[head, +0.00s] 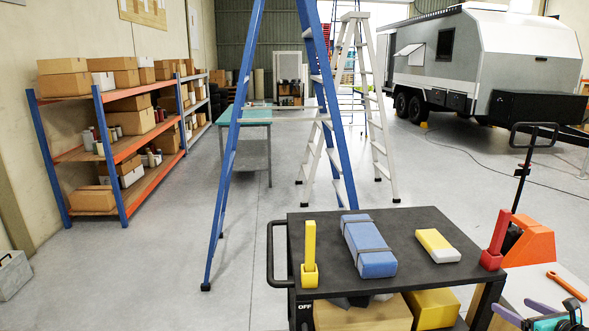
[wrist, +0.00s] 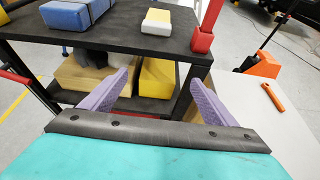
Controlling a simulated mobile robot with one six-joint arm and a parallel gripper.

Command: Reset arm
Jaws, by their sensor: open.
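My gripper (wrist: 154,92) is open, with its two purple fingers spread and nothing between them in the wrist view. It also shows in the head view (head: 526,312) at the lower right corner, in front of the black cart's right side. In the wrist view the fingers point toward the cart's lower shelf, where a yellow box (wrist: 158,78) stands beyond them. The fingers look apart from the cart, though the exact distance cannot be told.
The black cart (head: 305,222) carries a blue strapped package (head: 368,247), a yellow-and-white block (head: 437,245), and yellow (head: 309,255) and red (head: 495,243) holders. An orange-handled tool (head: 566,286) lies on a white surface (head: 535,284) at right. A blue ladder (head: 233,150) stands behind the cart.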

